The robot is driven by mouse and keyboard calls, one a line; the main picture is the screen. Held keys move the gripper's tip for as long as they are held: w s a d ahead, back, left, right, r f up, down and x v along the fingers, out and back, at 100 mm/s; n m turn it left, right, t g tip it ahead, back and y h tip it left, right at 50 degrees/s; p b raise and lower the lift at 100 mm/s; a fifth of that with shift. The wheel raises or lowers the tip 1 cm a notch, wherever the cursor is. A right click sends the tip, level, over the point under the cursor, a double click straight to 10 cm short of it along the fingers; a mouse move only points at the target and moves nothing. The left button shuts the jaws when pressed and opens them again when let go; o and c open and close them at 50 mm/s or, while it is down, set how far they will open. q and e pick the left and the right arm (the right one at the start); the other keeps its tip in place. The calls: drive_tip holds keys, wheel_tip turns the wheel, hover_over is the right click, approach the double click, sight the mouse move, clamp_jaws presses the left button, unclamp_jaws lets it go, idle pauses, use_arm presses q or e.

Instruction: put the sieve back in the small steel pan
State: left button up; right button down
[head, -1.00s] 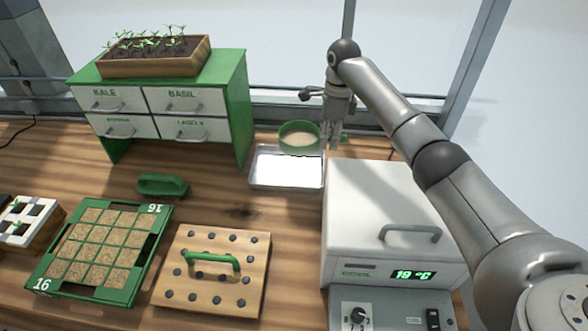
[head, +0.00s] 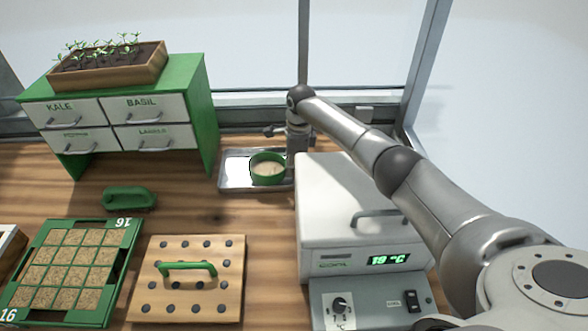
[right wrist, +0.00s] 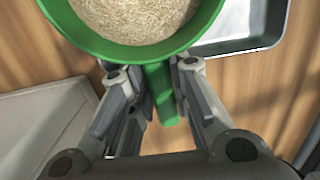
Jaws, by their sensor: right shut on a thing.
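The sieve (head: 268,170) has a green rim and handle and holds pale grainy material. In the head view it shows over the right part of the small steel pan (head: 233,182), a shallow rectangular tray. Whether it touches the pan floor or hovers above it, I cannot tell. My right gripper (head: 296,150) is at the pan's right end, partly hidden behind the white box. In the right wrist view, its fingers (right wrist: 158,82) are shut on the sieve's green handle (right wrist: 160,97), and part of the pan (right wrist: 235,35) shows beyond the sieve. My left gripper is not in view.
The white box with a display (head: 335,225) stands close in front of my right gripper. A green drawer cabinet (head: 205,110) stands left of the pan.

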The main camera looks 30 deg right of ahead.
drive_tip(key=shift+s+f, duration=0.45)
drive_tip(key=shift+f, duration=0.4)
drive_tip(key=shift+w+f, duration=0.1)
drive_tip(key=shift+w, duration=0.05)
drive_tip(key=c, duration=1.4)
unclamp_jaws()
drive_tip(key=shift+w, duration=0.25)
drive_tip(key=r, duration=0.8)
drive_tip(key=d+r+b, duration=0.1)
drive_tip(key=r, duration=0.3)
drive_tip(key=shift+s+r, duration=0.1)
drive_tip(key=shift+r, duration=0.05)
drive_tip(key=shift+a, duration=0.1)
